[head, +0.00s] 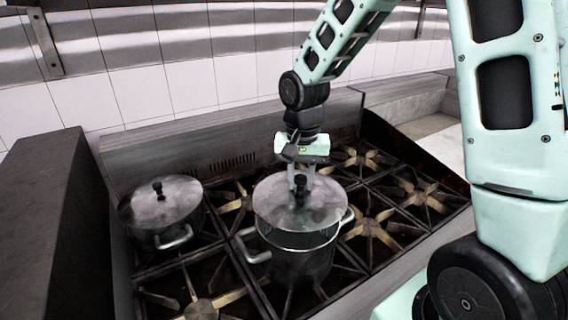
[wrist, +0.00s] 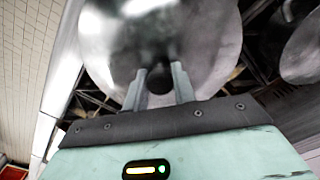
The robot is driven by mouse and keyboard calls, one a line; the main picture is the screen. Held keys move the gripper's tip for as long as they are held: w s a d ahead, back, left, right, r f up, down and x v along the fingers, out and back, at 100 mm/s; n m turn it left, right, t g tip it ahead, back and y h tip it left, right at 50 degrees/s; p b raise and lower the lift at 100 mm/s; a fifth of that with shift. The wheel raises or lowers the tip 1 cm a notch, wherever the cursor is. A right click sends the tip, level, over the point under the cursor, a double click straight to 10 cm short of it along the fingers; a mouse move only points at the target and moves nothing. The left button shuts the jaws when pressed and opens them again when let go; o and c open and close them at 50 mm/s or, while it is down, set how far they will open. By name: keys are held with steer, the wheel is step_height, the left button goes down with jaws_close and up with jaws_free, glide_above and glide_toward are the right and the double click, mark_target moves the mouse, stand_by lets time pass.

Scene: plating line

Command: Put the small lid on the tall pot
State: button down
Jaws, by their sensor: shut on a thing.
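A tall grey metal pot (head: 301,262) with two side handles stands on the stove. My gripper (head: 301,184) is shut on the black knob of a round metal lid (head: 275,205), above the pot's opening. The lid is slightly tilted and covers most of the opening; a strip of the pot's inside and rim shows at the front. I cannot tell whether the lid touches the rim. In the wrist view, my gripper's fingers (wrist: 158,88) close around the knob, and the lid (wrist: 205,45) fills the upper middle. The lid hides the pot there.
A lower pot with its own lid (head: 161,203) stands on the left of the stove. Several burners with brass-coloured parts (head: 373,228) are bare to the right and front. A dark block (head: 55,215) stands at the left edge, and a tiled wall (head: 190,85) rises behind.

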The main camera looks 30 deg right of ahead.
steer(key=shift+w+f, duration=0.1)
steer(key=shift+w, duration=0.25)
steer(key=shift+s+f+b, duration=0.1)
steer(key=shift+f+b, duration=2.25)
steer(key=shift+f, duration=0.45)
steer(key=shift+f, duration=0.35)
steer(key=c, duration=0.6)
jaws_free()
steer(key=shift+r+p, duration=3.1)
steer(key=shift+r, duration=0.95)
